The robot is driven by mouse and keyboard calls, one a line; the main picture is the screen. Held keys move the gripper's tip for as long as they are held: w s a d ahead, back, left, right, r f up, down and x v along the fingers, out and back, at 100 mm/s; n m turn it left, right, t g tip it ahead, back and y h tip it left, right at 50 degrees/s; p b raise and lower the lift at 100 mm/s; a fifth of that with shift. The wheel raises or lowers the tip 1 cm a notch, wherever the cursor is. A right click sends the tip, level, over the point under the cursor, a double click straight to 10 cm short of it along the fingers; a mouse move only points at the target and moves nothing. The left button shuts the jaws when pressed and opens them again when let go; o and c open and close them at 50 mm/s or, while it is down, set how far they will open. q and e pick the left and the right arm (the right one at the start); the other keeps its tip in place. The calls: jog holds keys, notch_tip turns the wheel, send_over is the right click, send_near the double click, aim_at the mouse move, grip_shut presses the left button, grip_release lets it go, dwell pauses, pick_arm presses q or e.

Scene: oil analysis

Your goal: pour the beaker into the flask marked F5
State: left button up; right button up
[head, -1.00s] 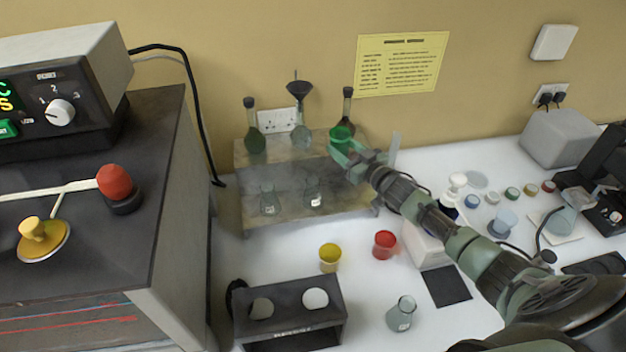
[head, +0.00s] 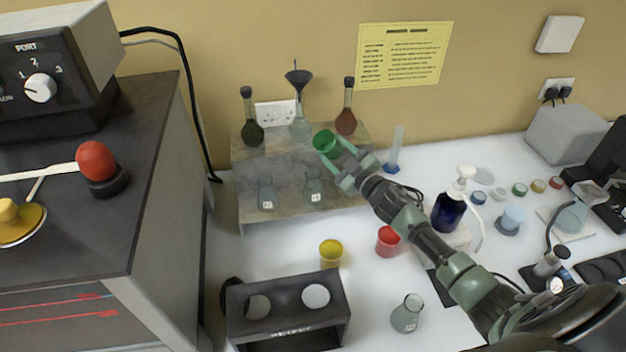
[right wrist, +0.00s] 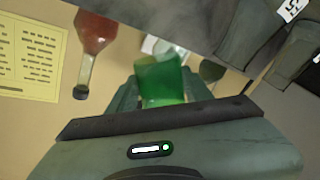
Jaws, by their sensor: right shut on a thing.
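My right gripper (head: 340,160) is shut on a green beaker (head: 325,142), held at the upper shelf's front edge, right of a clear flask with a dark funnel (head: 299,80). The beaker also shows between the fingers in the right wrist view (right wrist: 162,75). Two clear flasks with white tags stand on the lower shelf, one left (head: 266,192) and one right (head: 314,185). Their tags are too small to read in the head view. In the right wrist view a tag (right wrist: 291,8) partly shows a 5. The left gripper is not in view.
The rack (head: 352,195) also bears a dark flask (head: 251,125) and a red-brown flask (head: 346,120) on top. A yellow cup (head: 331,252), a red cup (head: 388,240), a black holder (head: 300,310) and a clear flask (head: 407,315) stand on the white bench.

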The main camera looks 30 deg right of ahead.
jog(key=n+b, duration=0.1)
jog(key=f+n+b, duration=0.1)
jog(key=shift+a+f+b, duration=0.2)
jog(key=shift+a+b, duration=0.05)
jog(key=shift+b, duration=0.1)
jog(key=shift+r+n, duration=0.45)
jog(key=shift+n, duration=0.15)
jog(key=shift+r+n+b, duration=0.15)
jog(key=shift+n+b, duration=0.25)
jog(key=shift+f+n+t+b, duration=0.3)
jog(key=shift+n+b, duration=0.6)
jog(key=shift+b, duration=0.25)
jog(key=shift+a+r+n+y+b, duration=0.15)
jog(key=shift+r+n+y+b, duration=0.2)
jog(key=shift+n+b, duration=0.5)
jog(key=shift+w+d+n, duration=0.15)
jog(key=shift+d+n, duration=0.1)
jog(key=shift+d, duration=0.15)
jog(key=shift+f+n+y+b, duration=0.25)
jog(key=shift+f+n+b, duration=0.15)
jog(key=shift+n+b, duration=0.5)
jog(key=shift+a+r+n+y, duration=0.15)
jog(key=shift+r+n, duration=0.1)
jog(key=shift+n, duration=0.4)
jog(key=shift+a+r+n+y, duration=0.1)
jog(key=shift+r+n+y, duration=0.1)
jog(key=shift+n, duration=0.45)
